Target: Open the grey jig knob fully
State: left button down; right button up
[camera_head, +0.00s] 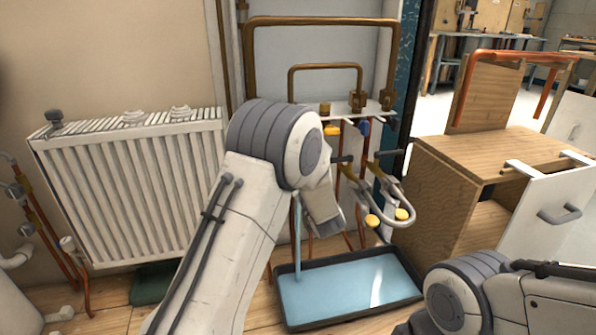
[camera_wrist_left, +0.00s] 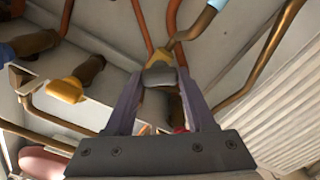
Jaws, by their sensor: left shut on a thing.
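In the left wrist view a grey knob (camera_wrist_left: 158,76) sits on a yellowish fitting (camera_wrist_left: 160,58) joined to copper pipes. The two fingers of my left gripper (camera_wrist_left: 159,84) stand on either side of the knob and are shut on it. How far the knob is turned cannot be told. In the head view my left arm reaches up to the pipe rig, and its wrist hides the fingertips and the knob. My right arm lies at the lower right of the head view; its gripper is not visible.
A water-filled tray (camera_head: 400,299) lies under the rig, with a thin water stream (camera_head: 298,238) falling into it. A yellow handle (camera_wrist_left: 64,90) is beside my left gripper. A white radiator (camera_head: 130,190) stands left, a wooden cabinet (camera_head: 440,195) right.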

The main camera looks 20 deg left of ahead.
pick_arm(q)
jog(key=n+b, duration=0.1)
jog(key=n, duration=0.1)
jog(key=n+b, duration=0.1)
jog(key=n, duration=0.1)
jog(key=shift+f+n, duration=0.2)
jog(key=shift+n, duration=0.1)
jog(key=n+b, duration=0.3)
jog(key=shift+n+b, duration=0.95)
jog(key=shift+n, duration=0.55)
jog(key=shift+r, duration=0.1)
jog(key=shift+c, duration=1.2)
grip_release()
jog(key=p+v, duration=0.5)
jog(key=v, duration=0.5)
jog(key=shift+s+d, duration=0.25)
